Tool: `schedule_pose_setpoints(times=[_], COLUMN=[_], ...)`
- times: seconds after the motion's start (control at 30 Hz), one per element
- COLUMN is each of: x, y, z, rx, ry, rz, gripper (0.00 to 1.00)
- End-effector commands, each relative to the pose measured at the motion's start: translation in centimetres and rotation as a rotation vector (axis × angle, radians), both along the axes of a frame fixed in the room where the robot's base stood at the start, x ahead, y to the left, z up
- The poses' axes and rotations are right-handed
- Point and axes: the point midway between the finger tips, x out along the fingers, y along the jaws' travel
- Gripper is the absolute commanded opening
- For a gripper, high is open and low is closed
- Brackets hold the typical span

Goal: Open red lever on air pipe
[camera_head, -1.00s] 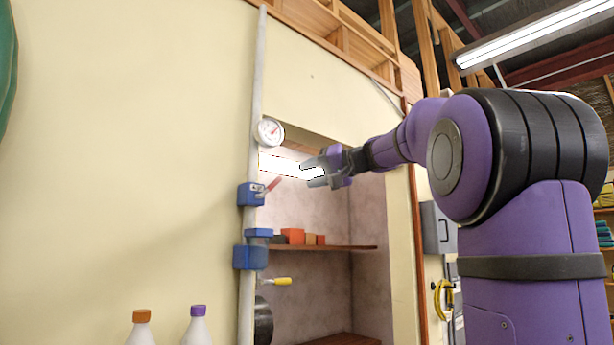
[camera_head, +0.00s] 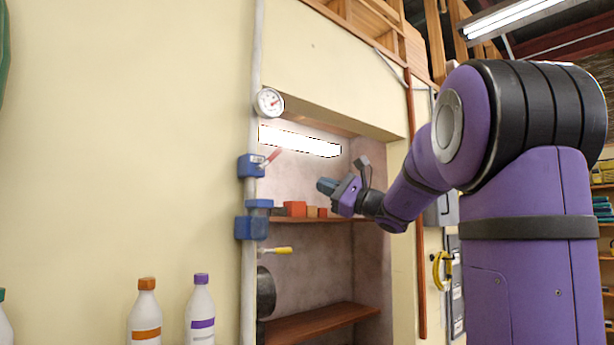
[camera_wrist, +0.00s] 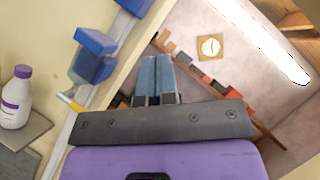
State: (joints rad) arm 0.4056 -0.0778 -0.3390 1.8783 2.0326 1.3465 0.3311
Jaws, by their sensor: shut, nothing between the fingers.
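The red lever (camera_head: 272,156) sits on the upper blue valve block (camera_head: 250,166) on the pale vertical pipe (camera_head: 257,60). It slants up and to the right. My gripper (camera_head: 327,187) is right of the lever and a little lower in the head view, apart from it. In the wrist view its two blue-grey fingers (camera_wrist: 154,80) are shut together and empty. A second blue block (camera_head: 251,228) is lower on the pipe, with a yellow lever (camera_head: 281,250) below it. The wrist view shows blue blocks and the yellow lever (camera_wrist: 71,102) at left; I cannot see the red lever there.
A round gauge (camera_head: 268,102) sits on the pipe above the valve. Behind my gripper is a recess with a shelf (camera_head: 325,219) holding small boxes (camera_head: 295,209). Bottles with orange (camera_head: 146,310) and purple caps (camera_head: 200,310) stand at lower left. The wall left of the pipe is bare.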

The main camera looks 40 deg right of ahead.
Motion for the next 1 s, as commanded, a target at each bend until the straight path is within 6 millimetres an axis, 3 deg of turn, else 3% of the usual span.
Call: schedule_pose_setpoints(times=[0.5, 0.7, 1.0], x=[7.5, 7.9, 8.1], y=[3.9, 5.9, 6.7], z=[3.6, 5.5, 6.3], rx=[-0.006, -0.006, -0.006], ry=[-0.001, -0.001, 0.0], rz=[0.001, 0.002, 0.0], gripper=[0.0, 0.0, 0.0])
